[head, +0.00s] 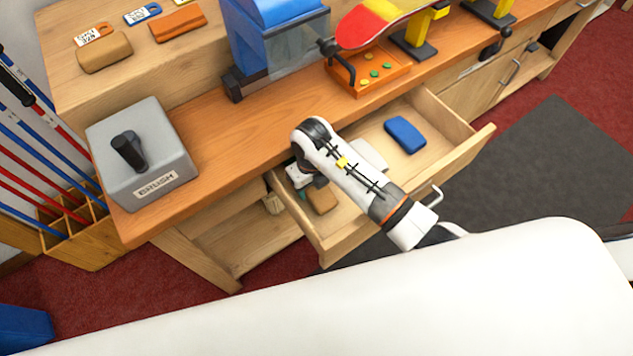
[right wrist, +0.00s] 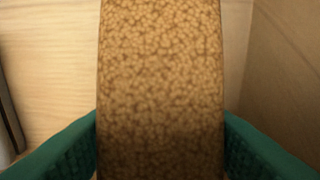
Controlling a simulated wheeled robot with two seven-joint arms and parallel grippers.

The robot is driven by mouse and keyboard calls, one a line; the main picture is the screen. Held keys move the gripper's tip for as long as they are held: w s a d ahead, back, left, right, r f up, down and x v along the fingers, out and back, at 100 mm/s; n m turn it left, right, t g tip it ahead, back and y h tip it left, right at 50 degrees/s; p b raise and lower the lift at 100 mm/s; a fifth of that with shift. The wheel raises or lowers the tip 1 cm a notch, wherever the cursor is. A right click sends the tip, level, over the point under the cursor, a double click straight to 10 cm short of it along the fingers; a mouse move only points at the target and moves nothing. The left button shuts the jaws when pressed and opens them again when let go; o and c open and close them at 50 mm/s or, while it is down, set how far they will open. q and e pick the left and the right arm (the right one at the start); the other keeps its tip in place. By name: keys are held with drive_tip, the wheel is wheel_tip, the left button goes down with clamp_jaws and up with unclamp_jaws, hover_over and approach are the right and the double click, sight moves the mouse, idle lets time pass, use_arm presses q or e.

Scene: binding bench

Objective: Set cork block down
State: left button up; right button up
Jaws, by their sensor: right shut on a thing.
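The cork block (head: 322,201) is brown and speckled and sits low inside the open drawer (head: 452,160), near its left end. My right gripper (head: 308,190) reaches down into the drawer and is shut on the block. In the right wrist view the cork block (right wrist: 160,90) fills the middle, between the two green fingertips of my right gripper (right wrist: 162,150). Pale wood shows behind it and a drawer wall at right. I cannot tell if the block touches the drawer floor. My left gripper is out of view.
A blue block (head: 405,134) lies in the drawer's right part. A pale thing beside my arm is partly hidden. On the bench (head: 225,140) are a grey box with a black handle (head: 142,155), a blue machine (head: 272,40) and an orange tray (head: 370,72).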

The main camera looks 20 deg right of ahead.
drive_tip(key=o, duration=1)
drive_tip(key=shift+s, duration=0.2)
drive_tip(key=shift+c, duration=0.2)
drive_tip(key=shift+o, duration=1.4)
drive_tip(key=shift+a, duration=0.1)
drive_tip(key=shift+o, duration=0.2)
wheel_tip(320, 180, up, 12)
drive_tip(key=shift+r+p, duration=0.1)
drive_tip(key=shift+p, duration=0.2)
